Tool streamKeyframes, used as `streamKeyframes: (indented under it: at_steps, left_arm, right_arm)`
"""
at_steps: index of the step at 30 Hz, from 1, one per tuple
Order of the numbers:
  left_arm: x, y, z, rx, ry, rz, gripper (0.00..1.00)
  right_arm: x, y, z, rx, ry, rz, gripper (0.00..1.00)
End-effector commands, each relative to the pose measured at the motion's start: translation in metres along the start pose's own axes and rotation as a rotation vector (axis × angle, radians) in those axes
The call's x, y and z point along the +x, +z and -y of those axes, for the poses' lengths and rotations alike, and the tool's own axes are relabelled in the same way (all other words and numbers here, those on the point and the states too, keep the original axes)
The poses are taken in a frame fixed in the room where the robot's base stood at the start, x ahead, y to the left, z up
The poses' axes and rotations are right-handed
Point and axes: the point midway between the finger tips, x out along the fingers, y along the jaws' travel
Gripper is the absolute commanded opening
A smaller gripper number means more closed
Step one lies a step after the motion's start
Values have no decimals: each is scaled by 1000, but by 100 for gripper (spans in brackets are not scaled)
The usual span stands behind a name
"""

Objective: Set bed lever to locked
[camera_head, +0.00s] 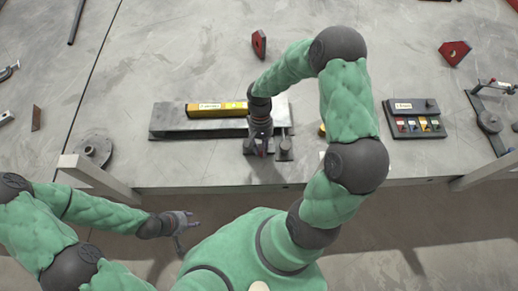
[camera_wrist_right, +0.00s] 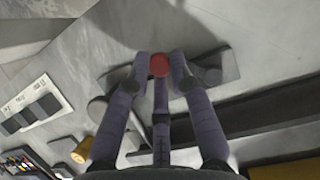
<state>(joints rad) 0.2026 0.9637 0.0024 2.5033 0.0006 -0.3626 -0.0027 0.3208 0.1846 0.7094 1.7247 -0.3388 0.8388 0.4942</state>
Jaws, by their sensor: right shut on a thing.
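The bed lever's round red knob (camera_wrist_right: 159,65) shows in the right wrist view between the fingertips of my right gripper (camera_wrist_right: 160,70). The fingers are closed in around the knob, and most of the lever below it is hidden. In the head view my right gripper (camera_head: 262,145) points down at the front edge of the grey metal bed (camera_head: 180,127). A yellow bar (camera_head: 215,109) lies along the bed. My left gripper (camera_head: 180,222) is off the table's front edge, with its fingers apart and empty.
A dark box with coloured switches (camera_head: 418,125) stands right of the bed. A round metal flange (camera_head: 93,150) lies at the left front. Red blocks (camera_head: 259,43) (camera_head: 455,52) lie further back. The table behind the bed is mostly clear.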

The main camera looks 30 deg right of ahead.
Motion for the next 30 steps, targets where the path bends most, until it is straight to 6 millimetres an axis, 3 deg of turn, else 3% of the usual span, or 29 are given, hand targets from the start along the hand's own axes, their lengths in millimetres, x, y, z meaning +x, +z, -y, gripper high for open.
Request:
streamKeyframes:
  at_steps: [13,30]
  left_arm:
    - [-6,0,-2,0,0,0,40]
    - [-7,0,-2,0,0,0,40]
  right_arm:
    - [-6,-10,-9,-255,109,4,0]
    - [-7,-13,-11,-312,134,4,0]
